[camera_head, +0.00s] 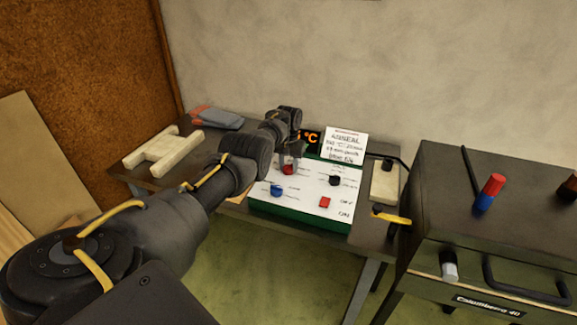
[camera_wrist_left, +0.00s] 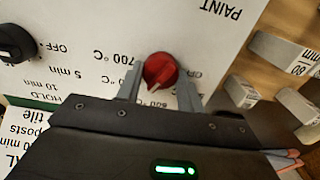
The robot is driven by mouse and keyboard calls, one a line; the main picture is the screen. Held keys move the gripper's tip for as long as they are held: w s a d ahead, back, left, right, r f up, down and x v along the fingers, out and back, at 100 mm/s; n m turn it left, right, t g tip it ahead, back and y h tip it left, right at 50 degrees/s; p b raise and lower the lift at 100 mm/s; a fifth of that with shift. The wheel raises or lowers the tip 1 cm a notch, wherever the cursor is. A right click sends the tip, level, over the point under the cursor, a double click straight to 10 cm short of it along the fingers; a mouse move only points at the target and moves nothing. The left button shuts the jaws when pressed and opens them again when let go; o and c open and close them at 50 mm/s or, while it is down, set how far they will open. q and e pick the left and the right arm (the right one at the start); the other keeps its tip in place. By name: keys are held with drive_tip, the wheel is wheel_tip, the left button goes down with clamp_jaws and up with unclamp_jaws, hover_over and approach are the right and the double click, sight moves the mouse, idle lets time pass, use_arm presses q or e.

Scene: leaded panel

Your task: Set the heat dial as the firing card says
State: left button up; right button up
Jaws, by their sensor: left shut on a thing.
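The heat dial is a red knob (camera_head: 288,169) on the white face of the control box (camera_head: 265,208). It also shows in the left wrist view (camera_wrist_left: 161,70), with "700 °C" beside it and other marks partly hidden. My left gripper (camera_head: 291,162) is shut on this knob; in the wrist view a finger stands on each side of it. The knob's ridge slants toward the lower edge of the wrist view; the exact mark is unclear. The firing card (camera_head: 344,145) stands behind the box. Its heading seems to read "ANNEAL"; its smaller lines are hard to read. My right gripper is out of view.
The panel also has a black knob (camera_head: 335,181), a blue knob (camera_head: 277,190) and a red button (camera_head: 325,202). A dark kiln (camera_head: 480,235) stands close on the right. A pale wooden frame (camera_head: 165,150) lies left.

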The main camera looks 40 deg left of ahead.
sight(289, 165)
use_arm(q)
drive_tip(key=m+b, duration=0.1)
drive_tip(key=m, duration=0.5)
drive_tip(key=shift+m, duration=0.3)
drive_tip(key=m+b, duration=0.1)
drive_tip(key=m, duration=0.3)
drive_tip(key=shift+d+b, duration=0.1)
drive_tip(key=shift+b, duration=0.25)
drive_tip(key=shift+m+b, duration=0.3)
drive_tip(key=shift+m, duration=0.7)
drive_tip(key=o, duration=1)
wheel_tip(289, 165, up, 11)
drive_tip(key=shift+f, duration=0.1)
